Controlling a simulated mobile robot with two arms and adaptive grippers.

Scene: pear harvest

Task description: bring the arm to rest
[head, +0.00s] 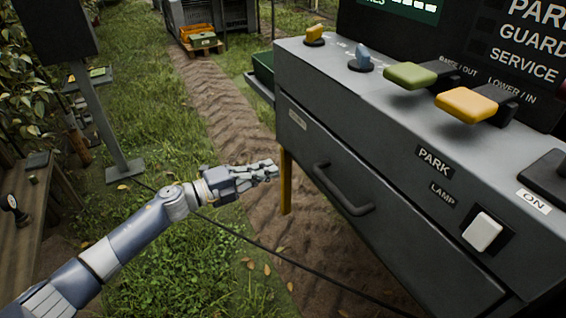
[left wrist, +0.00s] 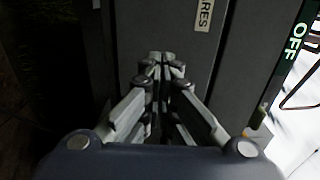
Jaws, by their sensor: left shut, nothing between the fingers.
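My left arm (head: 125,238) comes in from the lower left in the head view and reaches toward the grey control console (head: 395,170). My left gripper (head: 274,169) is shut and empty. In the left wrist view the closed fingers (left wrist: 160,60) point at a dark grey panel with a label ending in "RES" (left wrist: 203,15). My right gripper is in neither view.
The console carries a green lever (head: 410,75), a yellow lever (head: 466,104), a white switch (head: 482,232) and a drawer handle (head: 340,190). A black cable (head: 255,243) crosses the grass below my arm. A post (head: 103,125) stands at left. A dirt track (head: 225,100) runs back.

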